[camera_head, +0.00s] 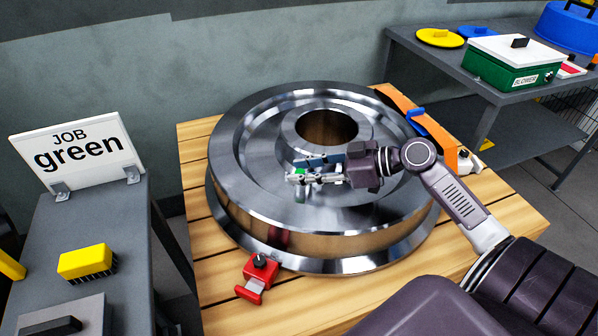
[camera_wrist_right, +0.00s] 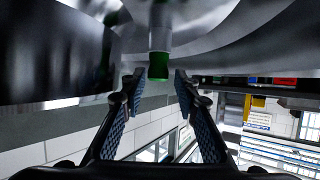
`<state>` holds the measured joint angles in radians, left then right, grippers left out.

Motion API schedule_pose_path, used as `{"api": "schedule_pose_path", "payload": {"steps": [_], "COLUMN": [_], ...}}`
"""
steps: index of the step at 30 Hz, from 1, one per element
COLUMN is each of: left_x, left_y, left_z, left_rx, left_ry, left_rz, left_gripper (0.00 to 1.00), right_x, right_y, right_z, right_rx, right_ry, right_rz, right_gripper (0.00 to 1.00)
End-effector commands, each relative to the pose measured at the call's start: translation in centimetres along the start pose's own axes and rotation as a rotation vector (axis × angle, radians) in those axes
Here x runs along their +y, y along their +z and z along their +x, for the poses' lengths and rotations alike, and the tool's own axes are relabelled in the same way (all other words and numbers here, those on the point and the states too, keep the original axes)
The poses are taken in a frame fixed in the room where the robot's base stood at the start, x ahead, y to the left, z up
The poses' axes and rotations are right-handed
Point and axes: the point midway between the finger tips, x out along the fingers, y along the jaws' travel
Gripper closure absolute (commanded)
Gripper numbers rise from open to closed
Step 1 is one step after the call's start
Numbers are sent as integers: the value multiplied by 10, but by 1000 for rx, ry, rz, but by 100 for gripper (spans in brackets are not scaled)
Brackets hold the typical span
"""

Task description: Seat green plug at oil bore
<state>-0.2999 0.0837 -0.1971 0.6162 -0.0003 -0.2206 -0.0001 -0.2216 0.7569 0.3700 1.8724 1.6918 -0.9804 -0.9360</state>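The steel rail wheel (camera_head: 250,195) lies flat on a wooden pallet, its round central bore (camera_head: 327,128) open at the top. The green plug (camera_wrist_right: 159,66) shows in the right wrist view with a pale shank above it, against the shiny wheel metal. In the head view a bit of its green (camera_head: 300,171) shows at the fingers. My right gripper (camera_wrist_right: 159,76) is open, its fingertips on either side of the plug with gaps showing. In the head view this gripper (camera_head: 297,170) is over the wheel's face, in front of the central bore. The oil bore itself is hidden. My left gripper is out of view.
An orange strap with a blue clip (camera_head: 418,122) lies at the right rim. A red clamp (camera_head: 260,276) stands at the front rim. A "JOB green" sign (camera_head: 78,152) and yellow brush (camera_head: 86,262) are at left. A green box (camera_head: 510,68) stands on the right bench.

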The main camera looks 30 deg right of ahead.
Motion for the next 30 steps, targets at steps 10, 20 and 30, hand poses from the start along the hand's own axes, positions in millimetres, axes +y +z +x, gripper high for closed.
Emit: {"api": "schedule_pose_path", "payload": {"steps": [10,20,30], "left_x": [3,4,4], "left_y": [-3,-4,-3], "left_z": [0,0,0], "left_rx": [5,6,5], "left_ry": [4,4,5], "left_rz": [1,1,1], "left_gripper": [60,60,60], "right_x": [1,-1,-2], "right_y": [3,2,2], "right_z": [-48,-68,-68], "right_rx": [-6,-4,-4], "right_ry": [7,1,-1], "right_rz": [2,1,1], "right_gripper": [65,65,65]}}
